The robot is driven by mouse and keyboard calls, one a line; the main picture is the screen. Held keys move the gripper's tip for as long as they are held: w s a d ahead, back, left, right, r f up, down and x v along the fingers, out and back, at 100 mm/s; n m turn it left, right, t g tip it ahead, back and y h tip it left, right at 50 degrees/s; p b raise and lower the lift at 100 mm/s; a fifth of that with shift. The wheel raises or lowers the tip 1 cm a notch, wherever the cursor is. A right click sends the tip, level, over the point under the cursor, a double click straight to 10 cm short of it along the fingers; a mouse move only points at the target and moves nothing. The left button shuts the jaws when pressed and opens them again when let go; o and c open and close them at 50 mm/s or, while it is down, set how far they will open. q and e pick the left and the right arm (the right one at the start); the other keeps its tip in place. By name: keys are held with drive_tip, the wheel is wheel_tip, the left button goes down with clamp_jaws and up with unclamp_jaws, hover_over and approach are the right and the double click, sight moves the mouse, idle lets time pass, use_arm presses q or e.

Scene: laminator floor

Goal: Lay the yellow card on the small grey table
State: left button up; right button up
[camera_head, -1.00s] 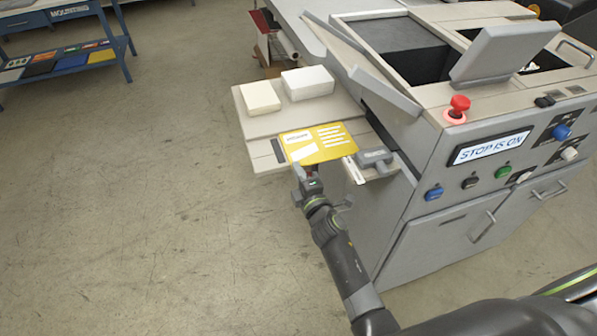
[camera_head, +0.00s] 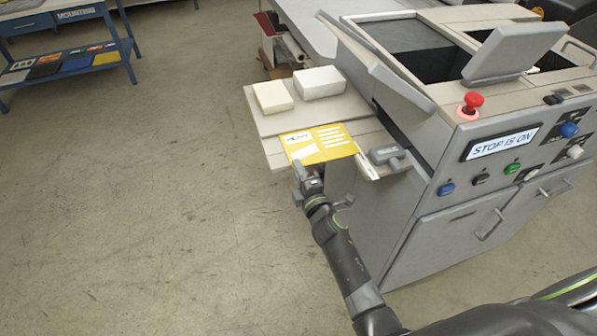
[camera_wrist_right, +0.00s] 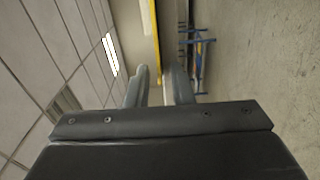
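The yellow card (camera_head: 322,146), with white print, is flat and face up over the near end of a small pale grey table (camera_head: 305,117) at the machine's left side. It seems to be just above that surface; the gap is hard to judge. My right gripper (camera_head: 304,171) is at the card's near left corner, shut on it. In the right wrist view the card shows edge-on as a thin yellow strip (camera_wrist_right: 154,30) running down between the fingers (camera_wrist_right: 160,82). My left gripper is not in view.
A cream block (camera_head: 273,97) and a white block (camera_head: 318,82) lie on the table's far part. A grey handle (camera_head: 388,156) is right of the card. The grey machine (camera_head: 440,215) has a red stop button (camera_head: 473,102). Open floor lies left; a blue rack (camera_head: 70,60) stands far off.

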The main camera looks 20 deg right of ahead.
drive_tip(key=shift+o, duration=0.5)
drive_tip(key=s+d+p, duration=0.1)
drive_tip(key=s+p, duration=0.1)
drive_tip(key=s, duration=1.5)
drive_tip(key=shift+s+d, duration=0.2)
drive_tip(key=shift+d, duration=0.05)
